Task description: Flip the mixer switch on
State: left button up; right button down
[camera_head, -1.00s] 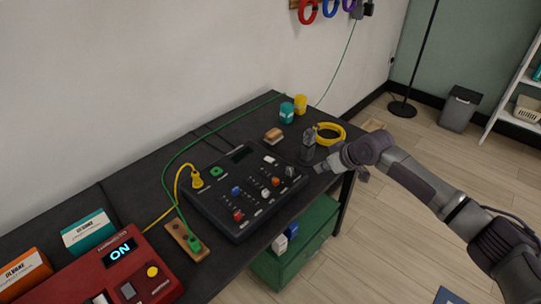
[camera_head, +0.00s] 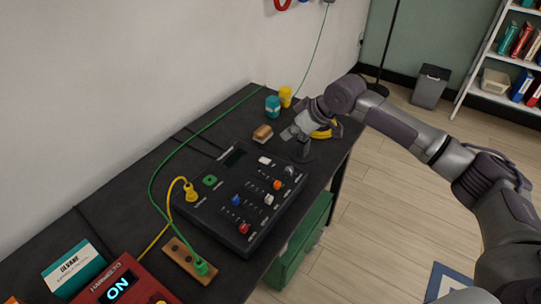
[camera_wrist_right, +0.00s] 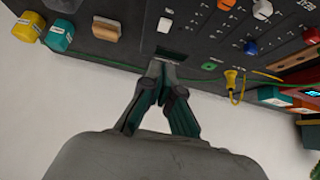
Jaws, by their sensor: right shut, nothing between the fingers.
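The black mixer (camera_head: 222,217) lies on the dark workbench, with coloured knobs and a dark display (camera_head: 234,157). A white rocker-like piece (camera_head: 265,160) sits near its back right corner; it also shows in the right wrist view (camera_wrist_right: 164,25). I cannot tell its position, or for certain that it is the switch. My right gripper (camera_head: 289,134) is shut and empty, above the bench just behind and right of that corner. In the right wrist view its fingertips (camera_wrist_right: 161,68) point toward the mixer's display edge. My left gripper is not in view.
A yellow plug (camera_head: 191,194) sits in the mixer. A green cable runs to a wooden strip (camera_head: 178,259). A red unit (camera_head: 92,292) reads ON. A sponge-like block (camera_head: 262,133), a teal jar (camera_head: 272,106) and a yellow jar (camera_head: 285,96) stand behind the mixer.

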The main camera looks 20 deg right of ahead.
send_over(267, 161)
jog(key=s, duration=0.1)
jog(key=f, duration=0.4)
jog(key=d+f, duration=0.1)
jog(key=f, duration=0.2)
jog(key=shift+s+f, duration=0.1)
notch_tip(267, 161, down, 4)
jog(key=shift+r+p, duration=0.2)
jog(key=shift+p, duration=0.25)
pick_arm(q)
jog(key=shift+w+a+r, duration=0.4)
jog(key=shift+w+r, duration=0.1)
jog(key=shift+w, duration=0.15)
pick_arm(e)
jog(key=shift+f, duration=0.55)
jog(key=shift+s+f, duration=0.1)
jog(key=shift+f, duration=0.15)
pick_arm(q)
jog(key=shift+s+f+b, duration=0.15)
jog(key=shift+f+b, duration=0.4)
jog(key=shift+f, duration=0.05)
pick_arm(e)
jog(key=shift+s+d+f+t+y, duration=0.1)
jog(key=shift+t+y, duration=0.2)
pick_arm(q)
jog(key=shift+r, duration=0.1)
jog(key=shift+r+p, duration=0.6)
jog(key=shift+p, duration=0.1)
pick_arm(e)
jog(key=shift+r, duration=0.8)
